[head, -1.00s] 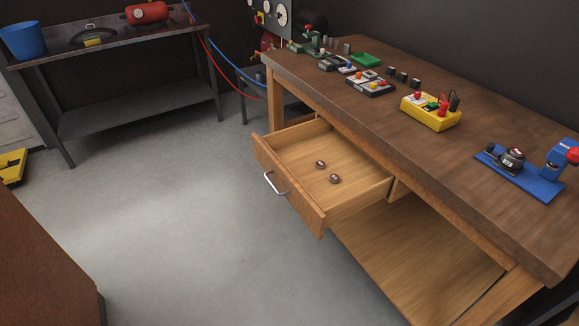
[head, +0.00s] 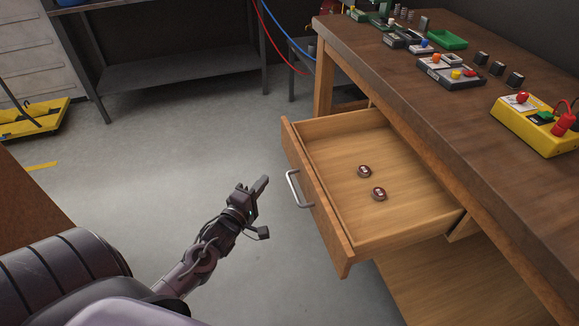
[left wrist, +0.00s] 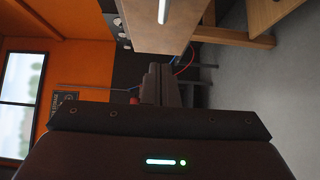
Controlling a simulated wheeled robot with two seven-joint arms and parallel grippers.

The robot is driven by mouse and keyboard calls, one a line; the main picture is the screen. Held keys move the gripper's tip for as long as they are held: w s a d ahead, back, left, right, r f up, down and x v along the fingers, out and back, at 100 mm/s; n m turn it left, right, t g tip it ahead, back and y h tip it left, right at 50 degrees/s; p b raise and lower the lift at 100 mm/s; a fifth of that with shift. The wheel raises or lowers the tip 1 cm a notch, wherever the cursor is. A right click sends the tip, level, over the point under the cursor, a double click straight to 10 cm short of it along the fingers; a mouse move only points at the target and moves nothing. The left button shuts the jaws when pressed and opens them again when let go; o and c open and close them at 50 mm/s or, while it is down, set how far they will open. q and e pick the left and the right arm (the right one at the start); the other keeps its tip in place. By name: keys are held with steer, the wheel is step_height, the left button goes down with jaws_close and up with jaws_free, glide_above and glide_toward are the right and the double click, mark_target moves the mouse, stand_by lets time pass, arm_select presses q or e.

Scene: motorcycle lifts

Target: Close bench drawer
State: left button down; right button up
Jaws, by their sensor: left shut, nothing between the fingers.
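The bench drawer (head: 345,228) stands pulled open from the workbench (head: 455,135) in the head view. Its wooden front carries a curved metal handle (head: 298,188). My right gripper is not in view.
Switch boxes, including a yellow one (head: 535,125), and a green tray (head: 446,39) stand on the bench top. A dark metal table (head: 180,75) stands at the back. A brown edge (head: 30,205) is at the left. The grey floor before the drawer is clear.

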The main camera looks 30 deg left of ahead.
arm_select(q)
steer(key=w, duration=0.3)
steer(key=w+d, duration=0.1)
steer(key=w, duration=0.4)
steer(key=shift+w+d, duration=0.3)
steer(key=shift+w+d+f, duration=0.1)
steer(key=shift+w+d, duration=0.15)
